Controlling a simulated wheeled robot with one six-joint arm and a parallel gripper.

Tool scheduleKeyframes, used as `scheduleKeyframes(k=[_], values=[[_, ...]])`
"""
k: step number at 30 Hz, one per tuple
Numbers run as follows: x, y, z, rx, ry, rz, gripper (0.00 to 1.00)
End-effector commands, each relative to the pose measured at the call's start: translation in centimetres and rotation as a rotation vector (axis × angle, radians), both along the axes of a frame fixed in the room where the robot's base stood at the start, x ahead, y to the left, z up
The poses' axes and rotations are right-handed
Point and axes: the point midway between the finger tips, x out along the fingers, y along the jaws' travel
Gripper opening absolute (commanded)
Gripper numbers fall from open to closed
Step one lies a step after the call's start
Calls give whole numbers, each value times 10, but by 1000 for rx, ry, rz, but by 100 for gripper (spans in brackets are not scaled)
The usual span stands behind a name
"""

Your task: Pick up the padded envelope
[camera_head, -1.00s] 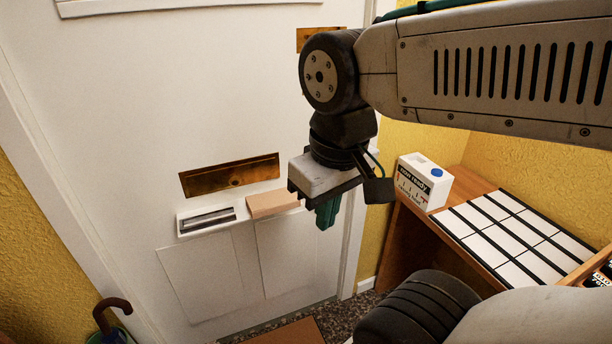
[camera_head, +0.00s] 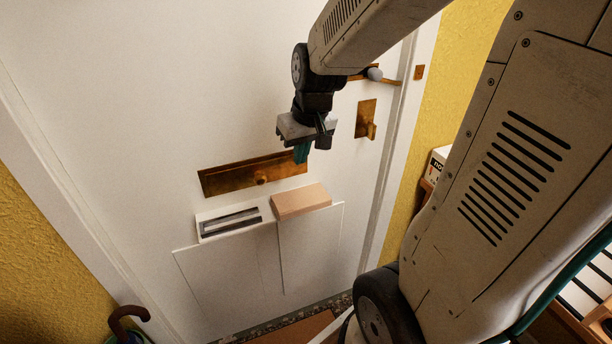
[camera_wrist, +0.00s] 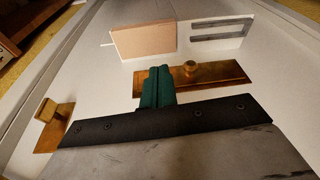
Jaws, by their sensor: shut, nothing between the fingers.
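A tan, box-like packet (camera_head: 301,200), which looks like the padded envelope, sits at the top of a white panel on the door, just below the right end of the brass letter plate. In the wrist view the tan packet (camera_wrist: 143,41) is beyond my fingers, apart from them. My gripper (camera_head: 301,154) points down in front of the door, above the packet and near the brass plate. Its green fingers (camera_wrist: 156,88) are closed together and hold nothing. Nothing covers the packet in the head view.
A white slotted box (camera_head: 229,221) is beside the packet on the left. The brass letter plate (camera_head: 250,177) and a brass knob plate (camera_head: 366,118) are on the white door. A dark umbrella handle (camera_head: 128,318) stands at the lower left. My arm hides much of the right side.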

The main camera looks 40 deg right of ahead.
Motion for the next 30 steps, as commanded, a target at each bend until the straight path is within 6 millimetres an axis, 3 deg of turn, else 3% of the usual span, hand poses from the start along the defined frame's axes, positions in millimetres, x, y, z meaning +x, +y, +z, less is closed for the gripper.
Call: scheduleKeyframes(k=[3, 10, 17, 30], values=[[28, -39, -35, -11, -21, -54, 0], [53, -88, -78, -41, -57, -111, 0], [61, -98, -97, -51, -65, -119, 0], [83, -104, -163, -51, -65, -120, 0]])
